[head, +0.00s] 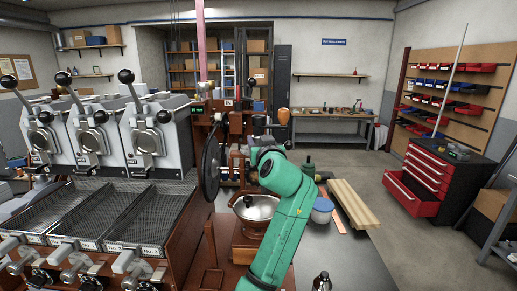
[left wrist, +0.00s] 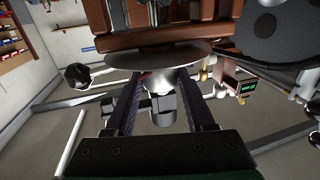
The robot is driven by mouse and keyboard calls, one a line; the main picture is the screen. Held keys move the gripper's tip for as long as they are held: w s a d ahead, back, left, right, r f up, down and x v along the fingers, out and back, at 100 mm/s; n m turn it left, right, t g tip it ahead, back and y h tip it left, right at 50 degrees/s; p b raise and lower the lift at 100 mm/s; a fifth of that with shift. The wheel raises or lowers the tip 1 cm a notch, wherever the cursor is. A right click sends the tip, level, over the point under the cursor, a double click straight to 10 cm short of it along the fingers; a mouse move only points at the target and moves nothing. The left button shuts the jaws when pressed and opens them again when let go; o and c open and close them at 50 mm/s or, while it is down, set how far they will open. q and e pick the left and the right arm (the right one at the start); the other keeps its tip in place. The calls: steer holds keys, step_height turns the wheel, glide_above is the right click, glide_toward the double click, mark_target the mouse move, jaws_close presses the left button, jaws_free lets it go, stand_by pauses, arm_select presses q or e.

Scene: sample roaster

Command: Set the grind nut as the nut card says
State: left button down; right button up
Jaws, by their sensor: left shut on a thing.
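My left arm (head: 282,200) reaches up to the red-brown grinder (head: 236,128), and its gripper is mostly hidden behind the green wrist in the head view. In the left wrist view my left gripper (left wrist: 162,82) has its two dark fingers on either side of a grey metal piece (left wrist: 163,108), shut on it. This piece looks like the grind nut. It sits in front of a round metal disc (left wrist: 158,55) on the grinder. A small white card (head: 229,103) shows on the grinder, too small to read. My right gripper is not in view.
A large black wheel (head: 211,162) stands at the grinder's left. A metal bowl (head: 256,208) sits below. Three roasters (head: 158,138) with trays are on the left. Wooden boards (head: 353,204) lie at the right, with open floor beyond. A green-lit display (left wrist: 246,87) is close to the gripper.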

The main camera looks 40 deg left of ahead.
arm_select(q)
steer(key=shift+w+d+f+n+g+y+b, duration=0.1)
steer(key=shift+n+g+y+b, duration=0.25)
steer(key=shift+n+g+y, duration=0.2)
steer(key=shift+c, duration=1.3)
jaws_free()
steer(key=b+v, duration=0.5)
steer(key=v, duration=0.9)
steer(key=shift+d, duration=0.15)
